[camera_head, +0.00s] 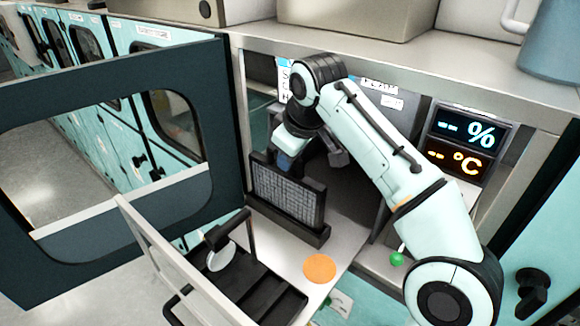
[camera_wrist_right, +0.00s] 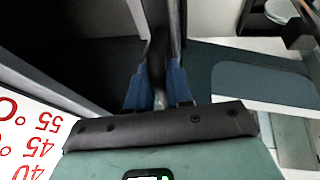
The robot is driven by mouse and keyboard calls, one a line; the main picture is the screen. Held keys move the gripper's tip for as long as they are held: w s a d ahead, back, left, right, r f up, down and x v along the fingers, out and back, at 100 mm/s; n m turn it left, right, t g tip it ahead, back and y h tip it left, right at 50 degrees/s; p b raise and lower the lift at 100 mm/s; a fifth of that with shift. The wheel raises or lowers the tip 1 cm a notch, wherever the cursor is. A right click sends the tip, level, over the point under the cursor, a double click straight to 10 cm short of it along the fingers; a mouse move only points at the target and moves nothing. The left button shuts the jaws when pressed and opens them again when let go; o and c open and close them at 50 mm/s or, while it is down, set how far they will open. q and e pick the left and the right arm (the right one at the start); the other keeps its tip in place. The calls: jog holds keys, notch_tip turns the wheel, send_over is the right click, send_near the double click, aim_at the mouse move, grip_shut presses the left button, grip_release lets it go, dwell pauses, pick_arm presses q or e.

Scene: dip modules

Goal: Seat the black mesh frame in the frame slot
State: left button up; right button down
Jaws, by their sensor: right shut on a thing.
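The black mesh frame (camera_head: 287,197) stands upright in the middle of the head view, its grey mesh face turned to me. Its lower edge meets a long dark base (camera_head: 289,226) that looks like the frame slot; I cannot tell whether it sits fully in it. My right gripper (camera_head: 288,160) is at the frame's top edge, behind it, and is shut on it. In the right wrist view, the two blue fingers (camera_wrist_right: 157,90) close on a dark, thin upright edge. My left gripper is not in view.
An open dark door (camera_head: 125,235) with a window stands at the left. A black rack (camera_head: 255,290) with a white disc (camera_head: 221,257) lies in front, beside an orange disc (camera_head: 320,268). A display (camera_head: 466,144) stands at the right inside the chamber.

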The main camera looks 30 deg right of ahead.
aim_at(290, 171)
jog(key=f, duration=0.2)
jog(key=shift+w+f+b, duration=0.2)
jog(key=shift+f+b, duration=0.1)
jog(key=shift+f, duration=0.35)
jog(key=shift+s, duration=0.25)
jog(key=shift+s+r, duration=0.15)
jog(key=shift+w, duration=0.3)
jog(key=c, duration=1.3)
grip_release()
jog(key=shift+w+f, duration=0.15)
jog(key=shift+f, duration=0.1)
jog(key=shift+o, duration=1.4)
jog(key=shift+s+r, duration=0.1)
jog(key=shift+s, duration=0.15)
jog(key=shift+r, duration=0.25)
jog(key=v, duration=0.4)
jog(key=shift+r+p, duration=0.3)
jog(key=shift+p, duration=0.1)
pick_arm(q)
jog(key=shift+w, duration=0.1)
pick_arm(e)
jog(key=v, duration=0.7)
